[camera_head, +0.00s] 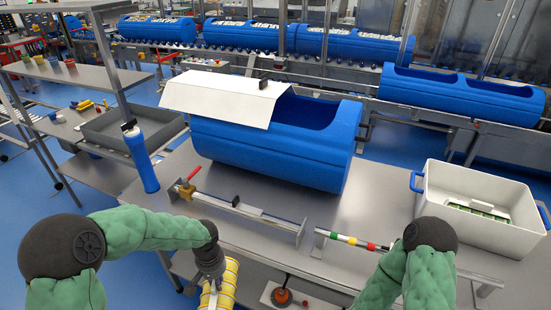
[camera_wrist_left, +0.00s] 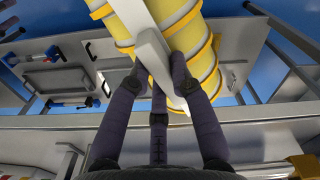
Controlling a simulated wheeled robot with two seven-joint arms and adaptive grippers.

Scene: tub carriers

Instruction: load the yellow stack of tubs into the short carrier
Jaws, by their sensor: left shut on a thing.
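The yellow stack of tubs (camera_head: 229,280), ringed with pale bands, hangs at the bottom of the head view. My left gripper (camera_head: 213,276) is shut on the white bar handle along it. In the left wrist view the fingers (camera_wrist_left: 160,78) close around this bar, with the yellow stack (camera_wrist_left: 203,55) behind it. The stack is in front of the table's front edge, and its lower end is cut off. A blue carrier (camera_head: 260,155) lies on the table, with an opening at its right top and a white cover over its left part. My right gripper is out of frame.
The grey table (camera_head: 385,180) holds a metal rail fixture (camera_head: 245,210), a striped rod (camera_head: 350,239), a blue bottle (camera_head: 140,160) and a white bin (camera_head: 433,185) with blue handles. More blue carriers (camera_head: 460,95) stand on the conveyor behind. A shelf rack is at left.

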